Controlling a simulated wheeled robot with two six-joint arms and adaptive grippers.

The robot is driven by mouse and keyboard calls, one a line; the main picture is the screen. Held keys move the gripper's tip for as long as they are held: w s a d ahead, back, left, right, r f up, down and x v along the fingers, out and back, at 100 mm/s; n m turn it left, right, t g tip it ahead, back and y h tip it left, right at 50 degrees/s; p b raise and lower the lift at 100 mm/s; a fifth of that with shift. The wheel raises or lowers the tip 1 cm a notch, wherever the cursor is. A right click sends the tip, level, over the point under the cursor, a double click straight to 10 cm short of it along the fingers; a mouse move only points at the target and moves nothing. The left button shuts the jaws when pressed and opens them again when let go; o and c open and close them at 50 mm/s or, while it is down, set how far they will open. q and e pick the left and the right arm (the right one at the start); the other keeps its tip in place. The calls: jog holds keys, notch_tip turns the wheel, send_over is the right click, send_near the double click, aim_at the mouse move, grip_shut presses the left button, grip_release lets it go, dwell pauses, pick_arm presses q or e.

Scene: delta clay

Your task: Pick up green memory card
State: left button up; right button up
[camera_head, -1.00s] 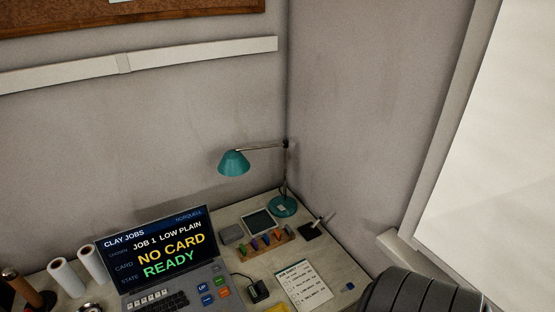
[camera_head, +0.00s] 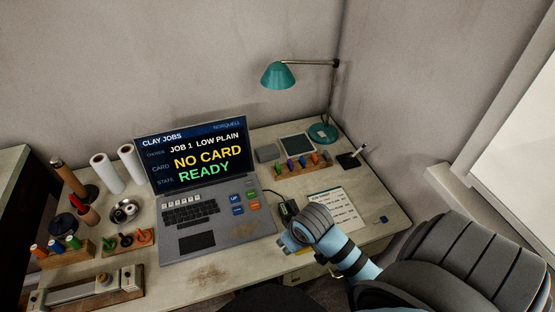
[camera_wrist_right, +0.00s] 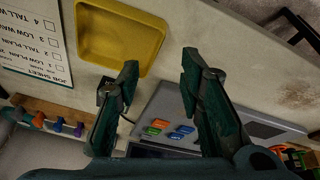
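A wooden rack (camera_head: 302,168) with several small coloured upright pieces stands at the back right of the desk, below the teal lamp. The rack (camera_wrist_right: 42,108) also shows at the lower left of the right wrist view. My right gripper (camera_wrist_right: 160,75) is open and empty, above the desk near the yellow tray (camera_wrist_right: 119,71). In the head view my right wrist (camera_head: 312,226) hides most of that tray. My left gripper is not in view.
A laptop-like console (camera_head: 206,197) reads "NO CARD" and "READY". The teal lamp (camera_head: 322,132) stands at the back corner. Tools crowd the left.

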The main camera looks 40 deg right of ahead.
jog(key=w+d+r, duration=0.1)
jog(key=w+d, duration=0.1)
jog(key=w, duration=0.2)
jog(key=w+d+r+m, duration=0.1)
jog(key=w+d+r, duration=0.1)
jog(key=w+d, duration=0.1)
jog(key=w+d+r+m, duration=0.1)
jog(key=w+d+r, duration=0.1)
jog(key=w, duration=0.3)
jog(key=shift+w+d+r, duration=0.2)
jog(key=shift+r, duration=0.05)
jog(key=m, duration=0.2)
send_near(278, 166)
jog(key=b+x, duration=0.5)
jog(key=x, duration=0.4)
grip_shut()
